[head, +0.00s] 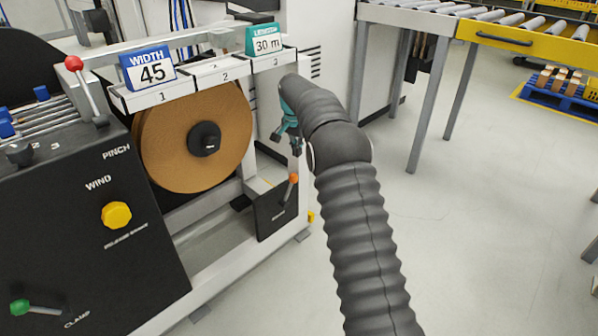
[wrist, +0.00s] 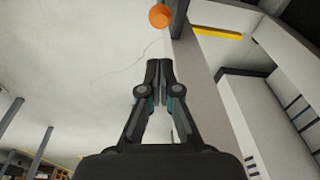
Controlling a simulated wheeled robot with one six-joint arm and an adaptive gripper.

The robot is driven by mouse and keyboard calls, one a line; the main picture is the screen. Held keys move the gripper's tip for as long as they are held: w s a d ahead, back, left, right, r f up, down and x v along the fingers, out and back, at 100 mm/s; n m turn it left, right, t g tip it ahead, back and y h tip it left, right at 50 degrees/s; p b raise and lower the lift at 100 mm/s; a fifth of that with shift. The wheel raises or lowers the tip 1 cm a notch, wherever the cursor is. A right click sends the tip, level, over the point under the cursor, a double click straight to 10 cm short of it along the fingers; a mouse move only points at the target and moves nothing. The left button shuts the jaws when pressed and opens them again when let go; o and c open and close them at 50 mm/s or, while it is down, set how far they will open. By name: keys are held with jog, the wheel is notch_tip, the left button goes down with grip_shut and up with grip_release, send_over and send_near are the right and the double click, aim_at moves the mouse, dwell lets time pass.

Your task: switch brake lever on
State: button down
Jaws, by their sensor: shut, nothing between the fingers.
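The brake lever (head: 291,188) has an orange knob and stands on a small black box (head: 274,212) at the lower right of the machine. In the wrist view its orange knob (wrist: 159,16) shows at the top, beyond the fingertips and apart from them. My gripper (wrist: 159,68) is shut and empty, pointing towards the knob. In the head view my gripper (head: 296,148) is just above the lever, partly hidden by my arm. The lettering on the black box is too small to read.
A brown roll (head: 195,140) sits on the machine behind the lever. A red-knobbed lever (head: 75,64), a yellow button (head: 117,215) and a green-knobbed lever (head: 20,307) are at the left. A roller conveyor (head: 440,25) stands at the back right.

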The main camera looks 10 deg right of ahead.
send_over(289, 191)
jog(key=w+d, duration=0.4)
notch_tip(289, 191, down, 10)
jog(key=shift+r, duration=0.1)
jog(key=shift+s+b, duration=0.15)
jog(key=shift+b, duration=0.45)
